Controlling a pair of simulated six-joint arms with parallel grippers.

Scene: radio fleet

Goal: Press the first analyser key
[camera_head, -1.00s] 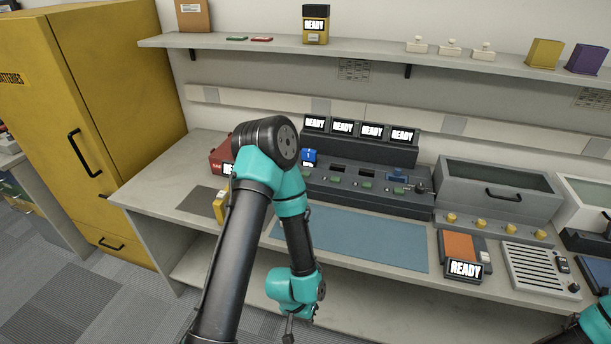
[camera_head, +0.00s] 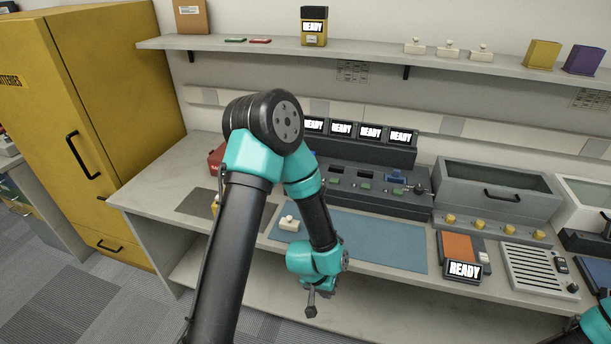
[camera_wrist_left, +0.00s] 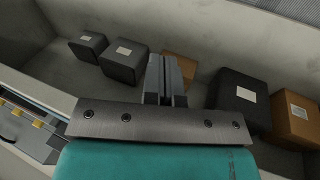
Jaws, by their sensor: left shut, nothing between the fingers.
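The dark console (camera_head: 385,205) stands at the back of the bench with several READY screens (camera_head: 371,132) above it. Small green keys (camera_head: 336,183) run along its front. Its left end, including any key there, is hidden behind my left arm. My left gripper (camera_head: 311,309) hangs low in front of the bench's front edge, well below and nearer than the console, touching none of it. In the left wrist view its fingers (camera_wrist_left: 166,80) are together and empty. My right gripper is out of the frame; only part of that arm shows at lower right.
A blue mat (camera_head: 385,242) lies before the console, with a small off-white knobbed piece (camera_head: 288,224) on its left. A grey bin (camera_head: 495,190) and an orange-topped unit (camera_head: 458,247) stand to the right. The left wrist view shows several boxes (camera_wrist_left: 125,62).

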